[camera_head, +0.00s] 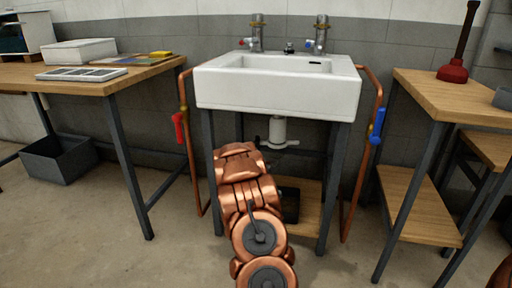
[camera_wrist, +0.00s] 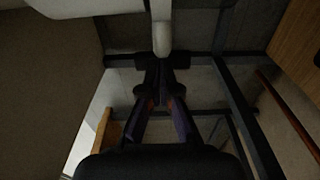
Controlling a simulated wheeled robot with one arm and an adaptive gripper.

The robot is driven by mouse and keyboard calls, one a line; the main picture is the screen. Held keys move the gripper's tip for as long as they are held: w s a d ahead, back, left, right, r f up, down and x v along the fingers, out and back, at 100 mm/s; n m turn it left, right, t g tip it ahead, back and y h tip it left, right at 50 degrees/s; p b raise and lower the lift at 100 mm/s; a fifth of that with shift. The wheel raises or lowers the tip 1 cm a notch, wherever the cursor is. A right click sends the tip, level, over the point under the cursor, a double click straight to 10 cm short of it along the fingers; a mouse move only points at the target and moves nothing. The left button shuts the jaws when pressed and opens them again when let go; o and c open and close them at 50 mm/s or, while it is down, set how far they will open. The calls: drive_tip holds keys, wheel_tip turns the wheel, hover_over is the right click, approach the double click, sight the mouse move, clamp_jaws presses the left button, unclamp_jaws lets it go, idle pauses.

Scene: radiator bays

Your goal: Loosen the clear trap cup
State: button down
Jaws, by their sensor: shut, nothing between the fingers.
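The drain trap (camera_head: 278,131) hangs below the middle of the white sink (camera_head: 277,92) as a short pale cylinder. I cannot make out a clear wall on the cup. In the wrist view a pale pipe with a rounded end (camera_wrist: 162,36), which looks like the trap, stands just beyond my fingertips. My gripper (camera_wrist: 160,72) is shut and empty, its fingers meeting in front of that pale end. Whether they touch it I cannot tell. In the head view my arm hides the gripper.
Copper pipes run down both sides of the sink, with a red valve handle (camera_head: 179,128) left and a blue one (camera_head: 377,126) right. Dark sink legs flank my arm. A dark object (camera_head: 289,204) rests on the low wooden shelf (camera_head: 311,203). Benches stand either side.

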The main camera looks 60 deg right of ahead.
drive_tip(key=shift+w+d+r+p, duration=0.1)
drive_tip(key=shift+p, duration=0.2)
drive_tip(key=w+r+p, duration=0.1)
drive_tip(key=p, duration=0.2)
drive_tip(key=shift+d, duration=0.35)
drive_tip(key=shift+d+r, duration=0.1)
drive_tip(key=shift+r, duration=0.3)
drive_tip(key=w+f+p+v, duration=0.1)
drive_tip(key=p+v, duration=0.4)
drive_tip(key=v, duration=0.9)
drive_tip(key=shift+a+f, duration=0.35)
drive_tip(key=shift+a, duration=0.15)
